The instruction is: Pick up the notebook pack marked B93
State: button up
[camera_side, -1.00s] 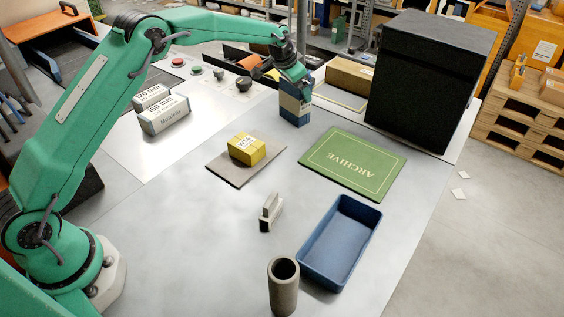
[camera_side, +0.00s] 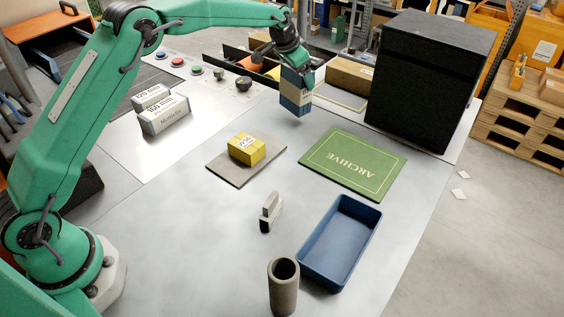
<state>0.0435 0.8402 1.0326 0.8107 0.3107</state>
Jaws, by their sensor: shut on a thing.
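My gripper (camera_side: 298,68) is shut on a blue pack with a pale band (camera_side: 296,93). The pack hangs upright below the jaws, a little above the table, behind the green mat. No B93 marking can be read on it from this side. A yellow pack with a white label (camera_side: 247,148) lies on a grey square pad (camera_side: 219,172) nearer the middle of the table. Its label is too small to read for certain.
A green ARCHIVE mat (camera_side: 353,163), a blue tray (camera_side: 340,243), a grey cup (camera_side: 283,287) and a small grey block (camera_side: 271,211) stand on the table. A tall black box (camera_side: 430,80) and a cardboard box (camera_side: 349,75) are at the back right.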

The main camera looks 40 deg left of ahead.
jog(key=shift+h, duration=0.4)
jog(key=s+d+r, duration=0.2)
jog(key=d, duration=0.1)
jog(key=s+d+r, duration=0.1)
jog(key=d+r, duration=0.1)
jog(key=d, duration=0.1)
jog(key=s+d+r, duration=0.2)
jog(key=d, duration=0.1)
jog(key=shift+s+r, duration=0.25)
jog(key=shift+s, duration=0.1)
